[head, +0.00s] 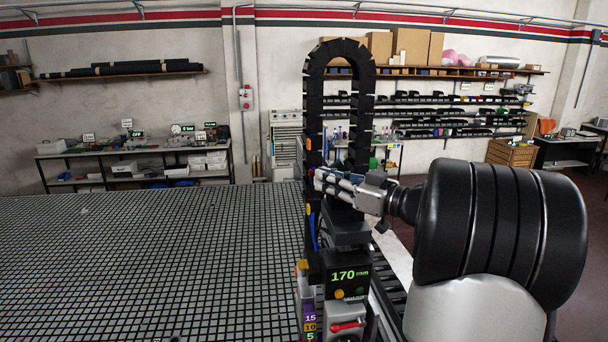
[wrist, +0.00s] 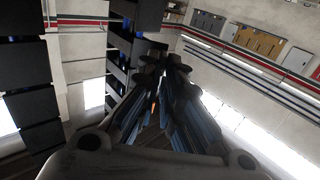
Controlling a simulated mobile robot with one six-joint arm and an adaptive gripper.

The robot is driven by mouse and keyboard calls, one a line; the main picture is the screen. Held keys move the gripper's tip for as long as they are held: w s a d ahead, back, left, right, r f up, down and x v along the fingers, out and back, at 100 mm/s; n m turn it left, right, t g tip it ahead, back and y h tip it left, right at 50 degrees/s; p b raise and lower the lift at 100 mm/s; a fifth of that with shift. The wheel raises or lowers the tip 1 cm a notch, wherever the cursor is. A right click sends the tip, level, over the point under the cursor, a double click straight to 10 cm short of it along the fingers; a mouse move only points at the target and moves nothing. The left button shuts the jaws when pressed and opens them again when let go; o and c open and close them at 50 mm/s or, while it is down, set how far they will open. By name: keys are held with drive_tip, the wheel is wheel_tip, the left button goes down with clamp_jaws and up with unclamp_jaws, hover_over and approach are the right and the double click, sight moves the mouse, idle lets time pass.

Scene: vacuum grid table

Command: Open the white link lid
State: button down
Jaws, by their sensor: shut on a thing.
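A tall black cable chain (head: 312,110) stands in an arch at the right edge of the grid table in the head view. In the wrist view its black links (wrist: 30,90) run down the left side, and another run of it (wrist: 122,50) stands behind my fingers. My gripper (head: 322,182) reaches in from the right to the chain's lower left run. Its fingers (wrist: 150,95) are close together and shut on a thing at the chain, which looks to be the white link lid. The lid itself is mostly hidden by the fingers, and its angle cannot be told.
A unit with a display reading 170 mm (head: 347,275) stands below my gripper. Benches (head: 130,155) and shelves line the far wall.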

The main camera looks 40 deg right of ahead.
drive_tip(key=d+n+g+y, duration=0.1)
drive_tip(key=n+y, duration=0.1)
drive_tip(key=y, duration=0.1)
drive_tip(key=d+n+g+y, duration=0.1)
drive_tip(key=n+g+y, duration=0.1)
drive_tip(key=y, duration=0.1)
drive_tip(key=d+n+g+y, duration=0.1)
drive_tip(key=n+y, duration=0.1)
drive_tip(key=y, duration=0.1)
drive_tip(key=shift+s+n+g, duration=0.3)
drive_tip(key=shift+s+g, duration=0.05)
drive_tip(key=shift+g, duration=0.05)
drive_tip(key=shift+d+r, duration=0.1)
drive_tip(key=shift+r, duration=0.05)
drive_tip(key=c, duration=1.8)
unclamp_jaws()
drive_tip(key=shift+o, duration=0.2)
wheel_tip(320, 180, up, 10)
drive_tip(key=shift+o, duration=0.4)
